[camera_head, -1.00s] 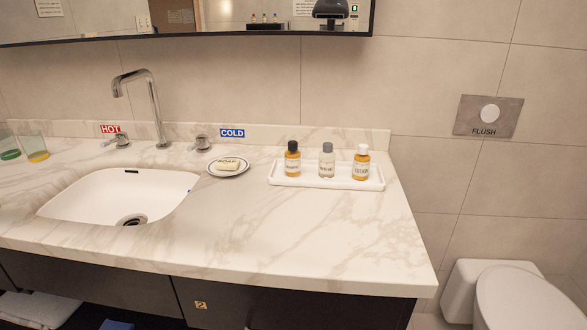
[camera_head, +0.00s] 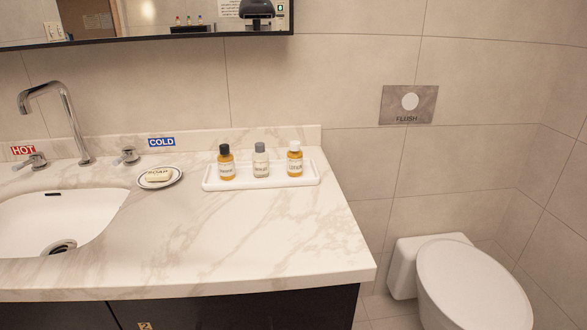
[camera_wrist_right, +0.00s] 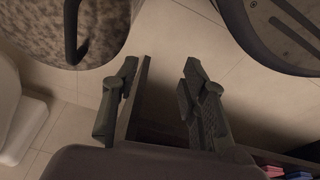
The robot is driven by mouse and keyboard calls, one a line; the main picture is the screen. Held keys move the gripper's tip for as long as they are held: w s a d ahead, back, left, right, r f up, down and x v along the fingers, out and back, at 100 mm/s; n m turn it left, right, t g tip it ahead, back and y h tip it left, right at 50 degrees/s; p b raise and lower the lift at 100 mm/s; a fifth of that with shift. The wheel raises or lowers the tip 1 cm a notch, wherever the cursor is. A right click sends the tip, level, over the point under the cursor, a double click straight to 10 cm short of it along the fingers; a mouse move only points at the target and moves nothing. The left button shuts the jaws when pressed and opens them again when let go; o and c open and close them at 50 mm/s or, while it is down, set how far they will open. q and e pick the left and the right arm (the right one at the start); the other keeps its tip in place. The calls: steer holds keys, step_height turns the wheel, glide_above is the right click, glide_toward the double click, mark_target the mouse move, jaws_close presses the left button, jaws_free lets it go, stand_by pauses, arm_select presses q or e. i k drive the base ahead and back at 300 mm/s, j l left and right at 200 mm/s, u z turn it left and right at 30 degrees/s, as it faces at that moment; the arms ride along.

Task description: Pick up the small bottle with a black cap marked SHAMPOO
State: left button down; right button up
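The small bottle with a black cap (camera_head: 226,163) stands upright at the left end of a white tray (camera_head: 258,184) on the marble counter. Its body is amber with a pale label whose print is too small to read. A grey-capped bottle (camera_head: 261,161) and a white-capped bottle (camera_head: 295,160) stand to its right in the same tray. My right gripper (camera_wrist_right: 158,82) shows in the right wrist view, its fingers apart with nothing between them. It points over the floor, and no bottle shows there. My left gripper is not in view.
A soap dish (camera_head: 160,178) sits left of the tray, beside the sink (camera_head: 60,222) and faucet (camera_head: 62,115). The counter (camera_head: 235,240) in front of the tray is clear. A toilet (camera_head: 470,285) stands to the right, below the counter's level.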

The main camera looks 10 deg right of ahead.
mark_target(226, 163)
steer(key=i+j+z, duration=0.1)
steer(key=j+z, duration=0.3)
steer(key=j, duration=0.15)
steer(key=j+z, duration=0.35)
steer(key=j, duration=0.2)
